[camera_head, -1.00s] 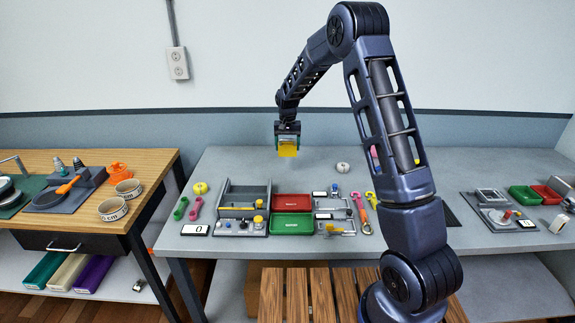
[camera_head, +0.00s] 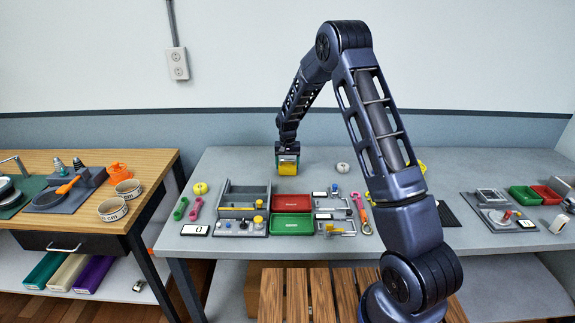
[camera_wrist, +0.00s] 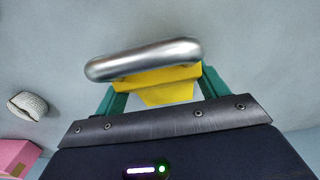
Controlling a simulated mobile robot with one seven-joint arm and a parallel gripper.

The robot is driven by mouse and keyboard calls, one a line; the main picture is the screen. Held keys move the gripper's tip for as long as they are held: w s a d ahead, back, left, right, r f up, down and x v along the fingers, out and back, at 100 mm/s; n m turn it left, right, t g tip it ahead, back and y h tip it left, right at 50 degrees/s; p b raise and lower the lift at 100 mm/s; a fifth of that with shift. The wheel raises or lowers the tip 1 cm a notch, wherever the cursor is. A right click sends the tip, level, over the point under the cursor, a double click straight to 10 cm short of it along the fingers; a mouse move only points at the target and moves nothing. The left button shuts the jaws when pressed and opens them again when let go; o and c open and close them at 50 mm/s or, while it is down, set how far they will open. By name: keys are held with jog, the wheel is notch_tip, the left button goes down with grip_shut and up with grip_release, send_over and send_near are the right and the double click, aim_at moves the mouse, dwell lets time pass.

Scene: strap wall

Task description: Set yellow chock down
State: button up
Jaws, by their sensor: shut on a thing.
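The yellow chock (camera_head: 288,166) is held between the fingers of my gripper (camera_head: 288,155), low over the back part of the grey table (camera_head: 370,225), behind the red tray. In the wrist view the yellow chock (camera_wrist: 160,85) sits between the two green fingers of my gripper (camera_wrist: 157,92). A rounded silver metal piece (camera_wrist: 145,58) lies across the chock's upper edge there. I cannot tell whether the chock's underside touches the table.
A red tray (camera_head: 291,202) and a green tray (camera_head: 292,224) stand in front of the chock. A grey open box (camera_head: 248,190) is to their left. A small white round thing (camera_head: 343,168) lies to the right. The table behind and left of the chock is bare.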

jog(key=shift+f, duration=0.1)
jog(key=o, duration=1.2)
